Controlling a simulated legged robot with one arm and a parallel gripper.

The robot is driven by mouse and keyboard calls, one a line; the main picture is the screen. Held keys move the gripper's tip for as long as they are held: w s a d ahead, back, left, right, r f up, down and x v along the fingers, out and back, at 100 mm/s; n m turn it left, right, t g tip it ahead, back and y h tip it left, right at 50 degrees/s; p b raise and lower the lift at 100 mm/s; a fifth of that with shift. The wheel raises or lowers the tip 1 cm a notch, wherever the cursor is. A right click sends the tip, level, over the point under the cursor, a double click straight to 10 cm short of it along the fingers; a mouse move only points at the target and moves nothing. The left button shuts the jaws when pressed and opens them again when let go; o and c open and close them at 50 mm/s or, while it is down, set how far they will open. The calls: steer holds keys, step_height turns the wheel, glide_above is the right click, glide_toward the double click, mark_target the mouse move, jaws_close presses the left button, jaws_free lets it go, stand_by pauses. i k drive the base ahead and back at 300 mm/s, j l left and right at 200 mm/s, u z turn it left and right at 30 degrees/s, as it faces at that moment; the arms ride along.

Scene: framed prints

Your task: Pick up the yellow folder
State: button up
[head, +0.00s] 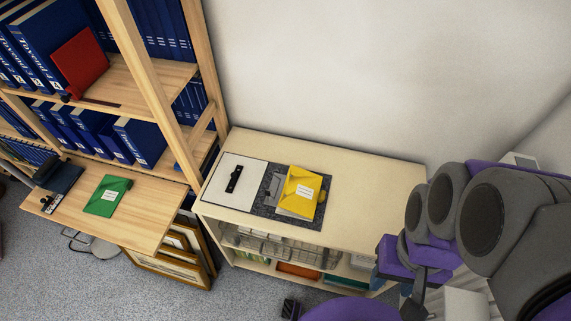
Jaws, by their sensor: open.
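The yellow folder (302,190) lies on top of the low pale cabinet, with a white label on its face. It rests at a slight angle over a grey item (293,212) on a dark speckled mat (262,207). Its top surface is uncovered. My arm's grey and purple links fill the right side of the head view, to the right of the folder and apart from it. I cannot make out my gripper's fingers in this view.
The cabinet top (375,200) is bare to the folder's right. A white board (228,193) with a black item lies to its left. A green folder (108,195) lies on the wooden desk. A red folder (80,64) leans against blue binders. A wall stands behind.

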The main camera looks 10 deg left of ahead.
mark_target(302, 190)
steer(key=z, duration=0.4)
steer(key=j+z, duration=0.15)
steer(key=z, duration=0.65)
steer(key=j+z, duration=0.1)
steer(key=z, duration=0.3)
steer(key=k+z, duration=0.1)
steer(key=z, duration=0.35)
steer(key=k+j+z, duration=0.1)
steer(key=k+j, duration=0.65)
